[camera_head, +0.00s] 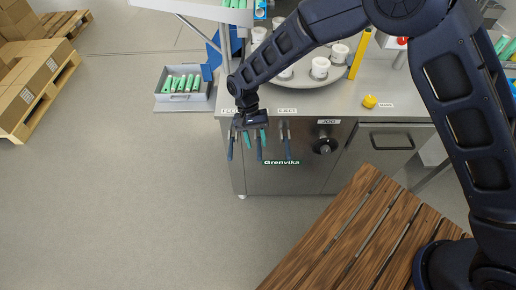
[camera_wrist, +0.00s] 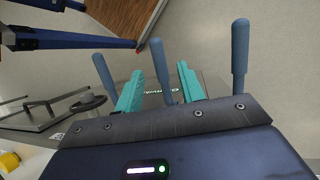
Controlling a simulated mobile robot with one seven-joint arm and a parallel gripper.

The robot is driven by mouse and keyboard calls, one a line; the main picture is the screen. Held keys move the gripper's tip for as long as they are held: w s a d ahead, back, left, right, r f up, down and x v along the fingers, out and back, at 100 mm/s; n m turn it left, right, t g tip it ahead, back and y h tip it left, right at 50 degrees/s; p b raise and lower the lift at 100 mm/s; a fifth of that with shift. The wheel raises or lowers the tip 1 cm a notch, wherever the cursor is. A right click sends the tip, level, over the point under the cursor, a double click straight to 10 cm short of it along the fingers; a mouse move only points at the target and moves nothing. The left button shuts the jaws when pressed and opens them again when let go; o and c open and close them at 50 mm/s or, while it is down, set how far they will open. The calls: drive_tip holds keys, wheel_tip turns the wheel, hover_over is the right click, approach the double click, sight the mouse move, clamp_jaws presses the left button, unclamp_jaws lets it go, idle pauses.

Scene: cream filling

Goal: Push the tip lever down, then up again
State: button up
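Three dark blue levers hang on the front of the steel machine: a left one (camera_head: 230,146), a middle one (camera_head: 259,148) and a right one (camera_head: 288,146). The label above the right lever seems to read EJECT; the other labels are partly hidden or too small to read, so I cannot tell which is the tip lever. My gripper (camera_head: 255,139) is at the middle lever, pointing down. In the wrist view its teal fingers (camera_wrist: 158,92) are apart, with the middle lever (camera_wrist: 161,65) showing between them. I cannot tell whether they touch it.
A JOG knob (camera_head: 325,146) sits right of the levers. A round tray (camera_head: 310,79) with white tubs and a yellow knob (camera_head: 369,101) are on top. A grey bin (camera_head: 184,99) of green-handled items stands left.

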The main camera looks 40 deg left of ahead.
sight(258, 152)
drive_tip(key=shift+x, duration=1.95)
clamp_jaws()
